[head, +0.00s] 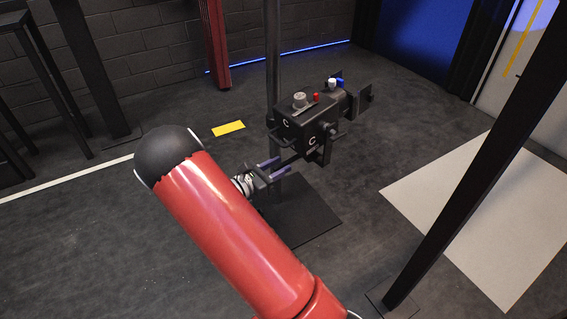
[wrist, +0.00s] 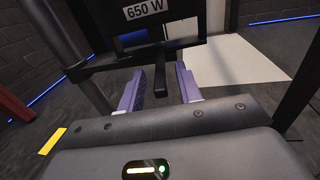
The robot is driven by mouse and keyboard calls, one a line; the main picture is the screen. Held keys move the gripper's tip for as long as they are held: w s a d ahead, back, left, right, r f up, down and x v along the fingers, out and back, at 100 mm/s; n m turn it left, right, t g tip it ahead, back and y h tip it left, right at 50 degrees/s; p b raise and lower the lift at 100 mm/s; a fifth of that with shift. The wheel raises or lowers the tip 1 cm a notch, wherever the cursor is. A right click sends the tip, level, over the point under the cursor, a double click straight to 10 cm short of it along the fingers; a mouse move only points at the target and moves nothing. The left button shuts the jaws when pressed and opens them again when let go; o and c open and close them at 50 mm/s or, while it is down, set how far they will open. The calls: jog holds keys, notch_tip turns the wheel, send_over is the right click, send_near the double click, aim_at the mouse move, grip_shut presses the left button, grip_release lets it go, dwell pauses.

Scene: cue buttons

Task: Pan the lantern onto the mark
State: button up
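The lantern (head: 306,128) is a black box-shaped stage light on an upright pole (head: 273,75), with small knobs on top. Its back shows in the wrist view with a "650 W" label (wrist: 146,11). A dark handle bar (wrist: 160,80) sticks out from it. My gripper (head: 270,168) is at the lantern's near lower side. In the wrist view my gripper (wrist: 160,88) has its purple fingers apart, with the handle bar between them and gaps on both sides. Which mark is meant is unclear: a yellow strip (head: 229,128) lies on the floor and a yellow line (head: 524,40) is on the right wall.
A dark square base plate (head: 305,222) lies under the lantern. A pale panel (head: 475,215) lies on the floor at right, behind a slanted black post (head: 480,160). A red post (head: 215,45) stands at the back wall. Open floor lies at left.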

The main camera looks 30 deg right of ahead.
jog(key=shift+w+d, duration=0.25)
jog(key=shift+d, duration=0.9)
grip_shut()
